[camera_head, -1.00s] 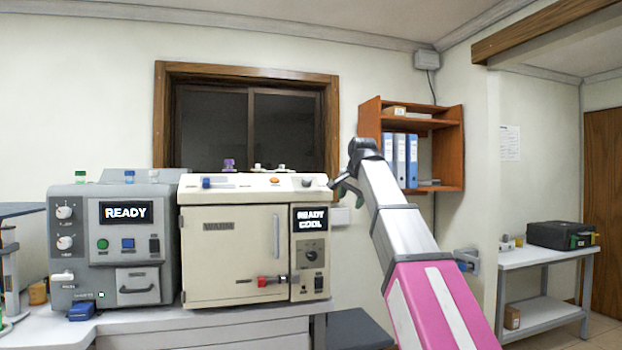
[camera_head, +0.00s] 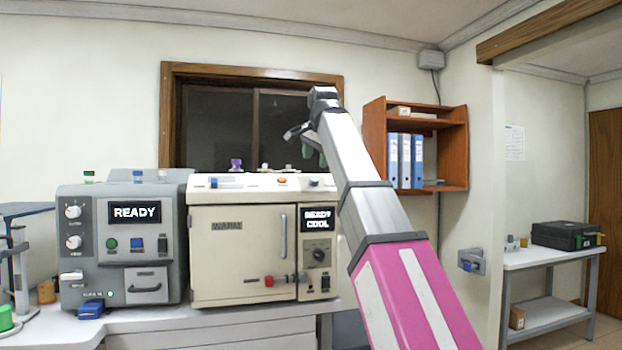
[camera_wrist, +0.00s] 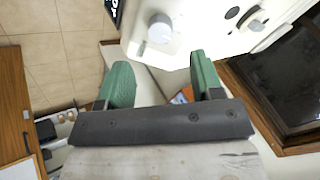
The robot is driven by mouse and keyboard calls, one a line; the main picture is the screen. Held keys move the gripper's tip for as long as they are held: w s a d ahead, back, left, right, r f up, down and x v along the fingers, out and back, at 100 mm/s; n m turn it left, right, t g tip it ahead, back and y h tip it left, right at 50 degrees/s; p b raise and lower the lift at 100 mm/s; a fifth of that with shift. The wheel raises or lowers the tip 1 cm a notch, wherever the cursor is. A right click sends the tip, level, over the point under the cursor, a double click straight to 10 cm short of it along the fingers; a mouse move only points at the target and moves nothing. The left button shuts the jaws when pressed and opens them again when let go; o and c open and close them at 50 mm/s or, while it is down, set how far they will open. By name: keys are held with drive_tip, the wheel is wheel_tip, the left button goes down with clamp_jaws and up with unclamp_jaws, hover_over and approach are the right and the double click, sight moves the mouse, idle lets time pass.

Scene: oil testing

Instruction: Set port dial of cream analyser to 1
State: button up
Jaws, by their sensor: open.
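The cream analyser (camera_head: 240,215) stands on the bench in the head view, its door closed. Its right panel carries a screen reading "READY COOL" and a dark round dial (camera_head: 318,255); the dial's setting is too small to read. In the wrist view, the analyser's pale top (camera_wrist: 195,25) shows a pale round knob (camera_wrist: 160,28) near its edge. My gripper (camera_head: 308,138) is above the analyser's right end. In the wrist view my gripper (camera_wrist: 160,72) is open and empty, its green fingers apart and the knob showing beyond the gap.
A grey analyser (camera_head: 125,275) reading "READY" stands just left of the cream one. A red-handled valve (camera_head: 270,281) is on the cream front. A wooden shelf (camera_head: 455,150) with binders hangs behind my arm. Small items stand on the cream top. Open floor (camera_wrist: 50,45) shows in the wrist view.

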sight(314, 178)
drive_tip(key=x, duration=0.7)
drive_tip(key=shift+w+f, duration=0.25)
drive_tip(key=shift+f, duration=0.05)
drive_tip(key=c, duration=0.9)
